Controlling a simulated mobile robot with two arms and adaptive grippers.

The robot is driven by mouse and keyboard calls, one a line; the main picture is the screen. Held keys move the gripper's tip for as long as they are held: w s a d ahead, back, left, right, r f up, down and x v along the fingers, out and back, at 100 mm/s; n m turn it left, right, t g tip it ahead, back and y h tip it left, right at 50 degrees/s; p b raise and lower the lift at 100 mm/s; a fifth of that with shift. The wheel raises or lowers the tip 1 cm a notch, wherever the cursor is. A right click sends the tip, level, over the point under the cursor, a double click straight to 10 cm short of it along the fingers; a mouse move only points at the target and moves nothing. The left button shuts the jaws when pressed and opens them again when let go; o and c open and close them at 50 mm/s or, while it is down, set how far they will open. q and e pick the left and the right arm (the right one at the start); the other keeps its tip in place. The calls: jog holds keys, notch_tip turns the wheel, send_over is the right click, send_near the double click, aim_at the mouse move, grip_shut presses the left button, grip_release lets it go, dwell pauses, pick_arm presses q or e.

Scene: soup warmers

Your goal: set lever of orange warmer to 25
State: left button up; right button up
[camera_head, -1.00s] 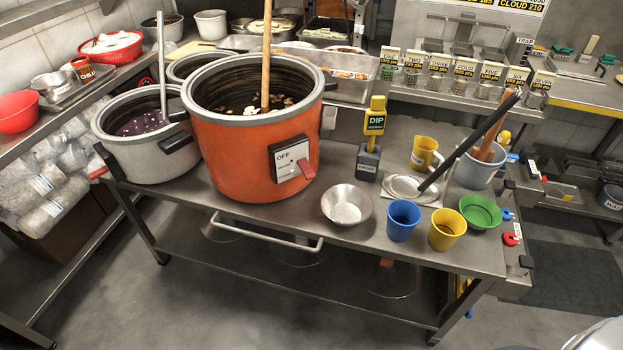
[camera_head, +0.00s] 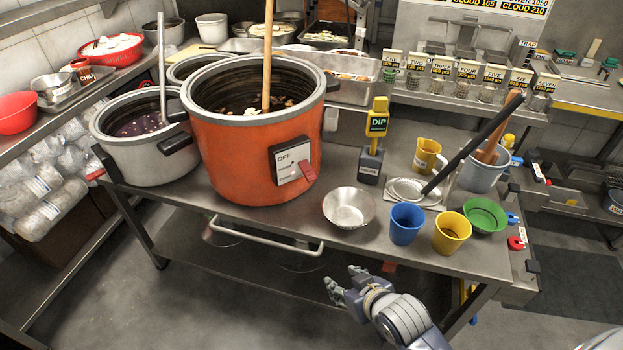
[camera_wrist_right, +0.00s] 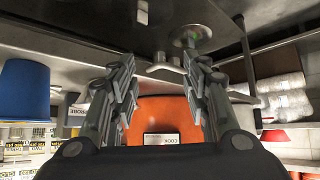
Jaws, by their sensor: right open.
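The orange warmer (camera_head: 235,158) stands on the steel table, with dark soup and a wooden stick inside. Its white control plate (camera_head: 290,158) reads OFF at the top, and the other marks are too small to read. The red lever (camera_head: 308,173) is at the plate's lower right. My right gripper (camera_head: 343,287) is open and empty, low in front of the table's front edge, below and right of the lever. In the right wrist view the open fingers (camera_wrist_right: 163,95) frame the orange warmer (camera_wrist_right: 160,110), which has a white label. My left gripper is not in view.
A metal bowl (camera_head: 348,208), a blue cup (camera_head: 406,223) and a yellow cup (camera_head: 451,232) stand right of the warmer. A grey warmer (camera_head: 145,137) is on its left. A rail (camera_head: 265,238) runs along the table's front.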

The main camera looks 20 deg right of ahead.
jog(key=w+r+t+y, duration=0.1)
jog(key=w+r+t, duration=0.25)
jog(key=w, duration=0.55)
jog(key=t+y, duration=0.2)
jog(key=t, duration=0.3)
send_near(313, 180)
jog(key=shift+n, duration=0.4)
jog(key=x, duration=1.1)
jog(key=shift+f, duration=0.15)
grip_shut()
